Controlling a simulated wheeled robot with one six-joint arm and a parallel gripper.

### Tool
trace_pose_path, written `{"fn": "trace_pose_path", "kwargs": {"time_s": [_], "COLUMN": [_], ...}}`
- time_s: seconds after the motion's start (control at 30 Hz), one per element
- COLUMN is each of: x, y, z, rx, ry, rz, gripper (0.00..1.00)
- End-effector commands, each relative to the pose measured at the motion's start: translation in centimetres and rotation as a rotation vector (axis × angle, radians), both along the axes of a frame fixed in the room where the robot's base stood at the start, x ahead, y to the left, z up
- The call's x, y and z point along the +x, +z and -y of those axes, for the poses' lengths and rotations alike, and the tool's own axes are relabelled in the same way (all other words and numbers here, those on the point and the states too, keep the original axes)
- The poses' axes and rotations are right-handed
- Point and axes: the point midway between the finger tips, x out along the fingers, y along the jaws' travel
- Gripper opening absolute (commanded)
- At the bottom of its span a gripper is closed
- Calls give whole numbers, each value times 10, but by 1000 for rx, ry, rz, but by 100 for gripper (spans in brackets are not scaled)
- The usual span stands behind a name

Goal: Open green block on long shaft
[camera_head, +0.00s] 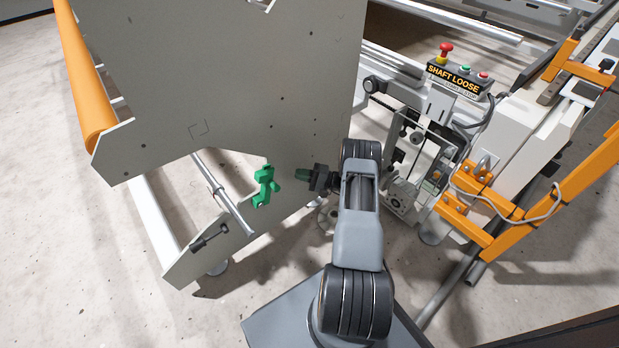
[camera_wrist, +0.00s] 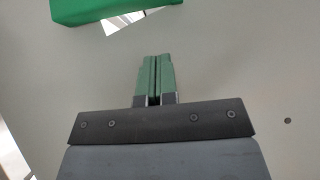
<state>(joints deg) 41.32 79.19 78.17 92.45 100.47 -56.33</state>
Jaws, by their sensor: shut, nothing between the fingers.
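The green block (camera_head: 264,186) is on the lower edge of the large grey side plate, near the end of the long shaft (camera_head: 222,192). My gripper (camera_head: 299,174) is just right of the green block, in front of the plate and apart from the block. Its green fingertips are together with nothing between them. In the wrist view my gripper (camera_wrist: 154,62) points along the plate, and part of the green block (camera_wrist: 85,10) shows at the top left, beyond the fingertips. Most of the block is cut off there. I cannot tell whether the block is open or closed.
The grey side plate (camera_head: 250,80) rises close behind my gripper. A dark handle (camera_head: 209,238) sits on the lower plate. A control box labelled SHAFT LOOSE (camera_head: 456,80) and an orange frame (camera_head: 560,195) stand at right. Open floor (camera_head: 60,260) lies at left.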

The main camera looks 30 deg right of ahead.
Motion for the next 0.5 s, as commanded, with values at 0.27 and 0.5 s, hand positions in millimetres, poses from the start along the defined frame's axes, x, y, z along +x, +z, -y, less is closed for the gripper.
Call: {"fn": "trace_pose_path", "kwargs": {"time_s": [0.27,0.5], "x": [25,21], "y": [9,16], "z": [-39,-62], "rx": [1,1], "ry": [3,3], "rz": [-2,-2], "gripper": [0,0]}}
